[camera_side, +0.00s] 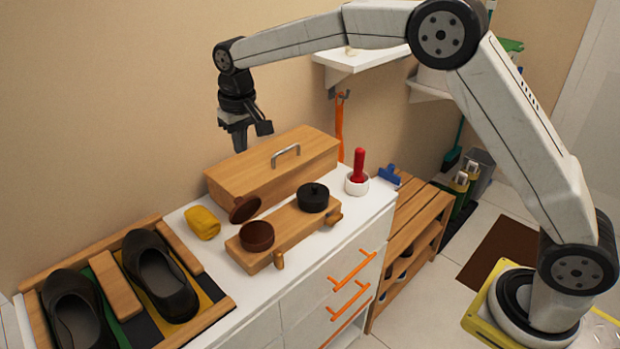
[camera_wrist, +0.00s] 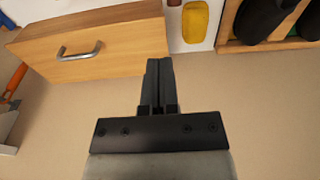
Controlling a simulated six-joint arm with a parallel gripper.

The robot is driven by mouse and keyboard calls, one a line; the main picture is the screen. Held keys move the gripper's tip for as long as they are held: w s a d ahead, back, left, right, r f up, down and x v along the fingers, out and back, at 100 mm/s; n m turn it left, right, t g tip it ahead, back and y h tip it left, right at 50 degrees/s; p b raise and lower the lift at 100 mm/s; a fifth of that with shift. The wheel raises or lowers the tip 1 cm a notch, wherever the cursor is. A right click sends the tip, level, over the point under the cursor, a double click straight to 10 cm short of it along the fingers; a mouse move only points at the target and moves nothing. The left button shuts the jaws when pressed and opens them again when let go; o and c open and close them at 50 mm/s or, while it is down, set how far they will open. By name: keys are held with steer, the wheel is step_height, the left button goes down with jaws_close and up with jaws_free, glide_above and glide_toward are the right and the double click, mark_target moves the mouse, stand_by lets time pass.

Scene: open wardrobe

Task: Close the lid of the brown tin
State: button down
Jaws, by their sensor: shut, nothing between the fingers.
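The brown tin (camera_side: 257,236) sits on the left part of a small wooden stand (camera_side: 287,232) on the white cabinet top. Its brown lid (camera_side: 244,208) stands open, tilted up at the tin's back edge. My gripper (camera_side: 240,148) is shut and empty, pointing down in the air behind and above the tin, near the left end of the wooden box. In the wrist view my shut gripper (camera_wrist: 160,65) shows in front of the wooden box (camera_wrist: 90,45); the tin is not in that view.
A black lidded pot (camera_side: 313,197) stands right of the tin on the same stand. The wooden box (camera_side: 275,165) with a metal handle stands behind. A yellow cloth (camera_side: 202,222) lies left, beside a shoe tray (camera_side: 205,318). A red-handled tool (camera_side: 358,165) stands right.

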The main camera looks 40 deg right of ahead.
mark_target(242, 206)
steer(key=shift+w+a+r, duration=0.2)
steer(key=shift+w+a, duration=0.25)
steer(key=shift+a, duration=0.05)
steer(key=shift+w+a+r, duration=0.2)
steer(key=shift+w+a, duration=0.25)
steer(key=shift+a, duration=0.05)
steer(key=shift+s+f, duration=0.5)
steer(key=shift+f, duration=1.35)
steer(key=shift+s+f, duration=0.45)
steer(key=shift+f, duration=1.45)
steer(key=shift+s+f, duration=0.5)
steer(key=shift+f, duration=1.35)
